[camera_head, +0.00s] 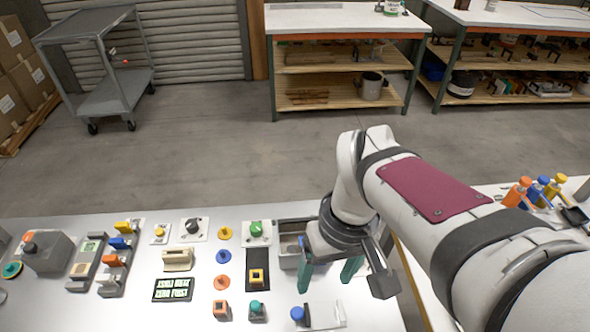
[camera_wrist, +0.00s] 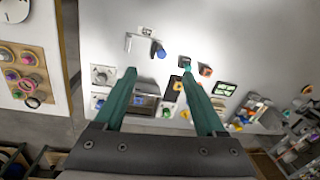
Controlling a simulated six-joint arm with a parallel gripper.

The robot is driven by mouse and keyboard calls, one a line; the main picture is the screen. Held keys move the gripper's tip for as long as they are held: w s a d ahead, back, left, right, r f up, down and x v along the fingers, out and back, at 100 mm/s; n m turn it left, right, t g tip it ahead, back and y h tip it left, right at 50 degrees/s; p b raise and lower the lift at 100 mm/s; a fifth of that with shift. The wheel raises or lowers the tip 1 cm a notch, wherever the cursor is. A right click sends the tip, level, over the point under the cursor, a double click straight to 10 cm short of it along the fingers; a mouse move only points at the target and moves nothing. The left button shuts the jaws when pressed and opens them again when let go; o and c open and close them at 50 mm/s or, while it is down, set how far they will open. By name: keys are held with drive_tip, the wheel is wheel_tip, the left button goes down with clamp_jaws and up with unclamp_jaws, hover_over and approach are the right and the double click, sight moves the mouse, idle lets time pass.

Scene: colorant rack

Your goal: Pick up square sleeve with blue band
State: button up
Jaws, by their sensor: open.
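My gripper (camera_head: 328,276) is open, with its two green fingers apart and pointing down over the right part of the white table. In the wrist view, nothing is between the fingers (camera_wrist: 157,78). I cannot clearly make out a square sleeve with a blue band. A blue round-ended piece (camera_head: 297,313) sits beside a clear or white bracket (camera_head: 325,318) at the front edge; it also shows in the wrist view (camera_wrist: 161,52). A small square piece with a yellow band (camera_head: 257,277) sits on a black plate. An orange square piece (camera_head: 221,308) lies left of a teal-topped block (camera_head: 257,309).
A grey open bin (camera_head: 288,260) stands left of my gripper, partly behind it. Yellow, blue and orange discs (camera_head: 223,256) lie in a column. Switches, a grey box (camera_head: 50,252) and a black sign (camera_head: 173,290) fill the left. Several coloured-top bottles (camera_head: 540,188) stand on the right-hand table.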

drive_tip(key=w+f+n+h, duration=0.1)
drive_tip(key=w+f+n, duration=0.3)
drive_tip(key=w+n, duration=0.5)
drive_tip(key=w+f+n, duration=0.3)
drive_tip(key=w+n, duration=0.3)
drive_tip(key=w, duration=0.5)
drive_tip(key=shift+n, duration=0.6)
drive_tip(key=f, duration=1.6)
drive_tip(key=shift+w+a+f, duration=0.1)
drive_tip(key=shift+w+f, duration=0.05)
drive_tip(key=shift+w, duration=0.15)
clamp_jaws()
